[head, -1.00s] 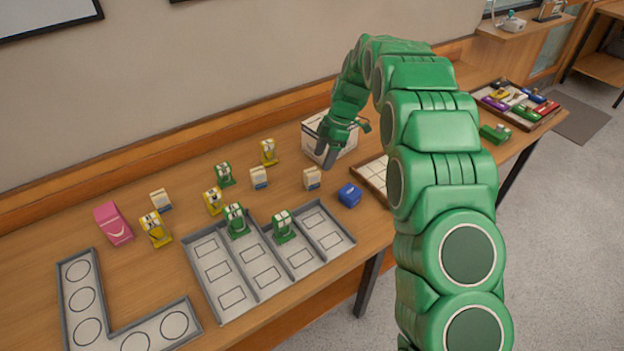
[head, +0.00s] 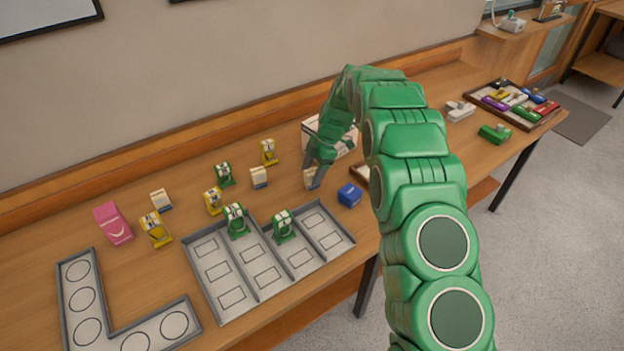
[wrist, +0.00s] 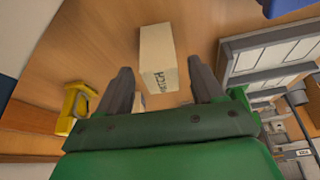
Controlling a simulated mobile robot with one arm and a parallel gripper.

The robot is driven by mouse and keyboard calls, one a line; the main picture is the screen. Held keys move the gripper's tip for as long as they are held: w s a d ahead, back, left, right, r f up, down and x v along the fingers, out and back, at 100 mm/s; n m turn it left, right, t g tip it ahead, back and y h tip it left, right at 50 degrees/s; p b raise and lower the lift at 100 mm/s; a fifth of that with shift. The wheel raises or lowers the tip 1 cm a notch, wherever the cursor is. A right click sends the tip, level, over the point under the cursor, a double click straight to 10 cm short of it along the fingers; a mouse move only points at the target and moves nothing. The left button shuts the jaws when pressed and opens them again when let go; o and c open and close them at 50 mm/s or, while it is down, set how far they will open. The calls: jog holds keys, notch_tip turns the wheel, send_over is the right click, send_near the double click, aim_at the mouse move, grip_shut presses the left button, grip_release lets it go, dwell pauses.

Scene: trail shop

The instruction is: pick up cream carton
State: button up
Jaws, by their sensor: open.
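A cream carton (head: 308,180) stands on the wooden table behind the grey tray, partly hidden by my gripper (head: 314,170). In the wrist view this carton (wrist: 158,50) is a pale box with dark lettering on one side. It lies ahead of my open gripper (wrist: 161,68), in line with the gap between the two fingers. I cannot tell whether the fingers touch it. Two more cream cartons with blue bases stand to the left, one near the middle (head: 259,178) and one farther left (head: 161,200).
A blue block (head: 349,195) sits close to the right of the carton. A divided grey tray (head: 190,262) holding green items lies in front. A white box (head: 342,143) stands behind. Yellow items (head: 268,152) and a pink box (head: 114,223) are to the left.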

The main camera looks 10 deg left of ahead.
aim_at(306, 188)
jog(key=x, duration=0.3)
jog(key=shift+s+f, duration=0.1)
jog(key=shift+f, duration=0.15)
jog(key=shift+c, duration=0.3)
jog(key=shift+d, duration=0.1)
jog(key=c, duration=1)
